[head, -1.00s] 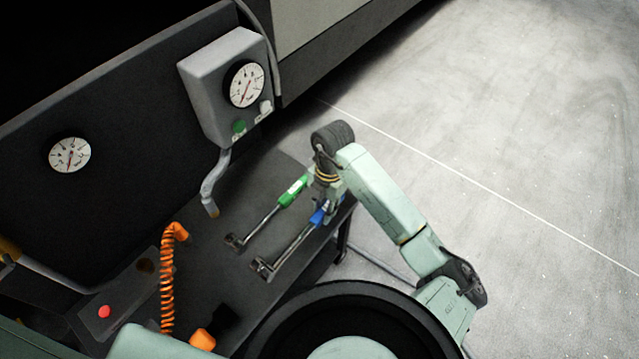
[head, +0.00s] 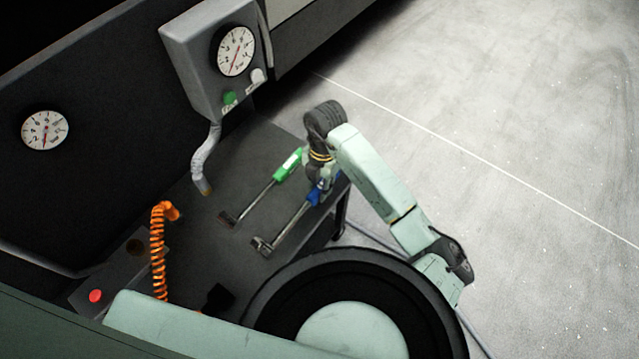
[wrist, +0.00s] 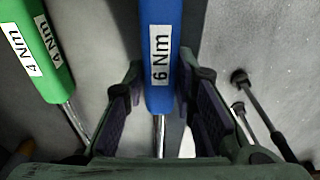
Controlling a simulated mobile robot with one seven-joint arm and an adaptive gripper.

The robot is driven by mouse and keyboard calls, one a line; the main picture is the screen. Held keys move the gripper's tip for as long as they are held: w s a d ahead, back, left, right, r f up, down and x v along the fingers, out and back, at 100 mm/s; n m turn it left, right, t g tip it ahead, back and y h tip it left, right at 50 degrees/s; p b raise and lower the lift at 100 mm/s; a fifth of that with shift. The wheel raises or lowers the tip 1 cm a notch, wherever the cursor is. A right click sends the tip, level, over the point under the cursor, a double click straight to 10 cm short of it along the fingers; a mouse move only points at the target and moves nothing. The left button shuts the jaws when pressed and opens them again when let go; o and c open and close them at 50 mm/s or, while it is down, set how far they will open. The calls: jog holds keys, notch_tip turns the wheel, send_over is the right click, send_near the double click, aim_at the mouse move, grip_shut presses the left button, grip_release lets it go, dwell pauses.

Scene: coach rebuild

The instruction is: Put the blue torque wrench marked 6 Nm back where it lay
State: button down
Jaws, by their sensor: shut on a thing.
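The blue torque wrench (head: 296,217) shows in the head view near the bench's right edge, its handle towards my gripper and its head towards the lower left. In the wrist view its blue handle (wrist: 160,70) carries a "6 Nm" label and lies between the two fingers. My gripper (head: 319,186) is shut on this handle; it also shows in the wrist view (wrist: 161,95). I cannot tell whether the wrench touches the bench. A green torque wrench (head: 287,166) lies beside it on the left; its handle reads "4 Nm" in the wrist view (wrist: 34,48).
The dark bench (head: 250,155) has bare top left of the green wrench. A grey gauge box (head: 200,50) with a hanging hose (head: 203,165) stands behind. An orange coiled hose (head: 158,250) and a box with a red button (head: 95,296) are at left. Open floor (head: 500,120) lies right.

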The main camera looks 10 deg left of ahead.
jog(key=shift+f+b, duration=0.4)
jog(key=shift+f, duration=0.2)
dwell(0.8)
jog(key=c, duration=1.2)
grip_release()
jog(key=shift+c, duration=0.2)
notch_tip(320, 180, up, 12)
jog(key=w, duration=0.1)
jog(key=shift+w+d, duration=0.15)
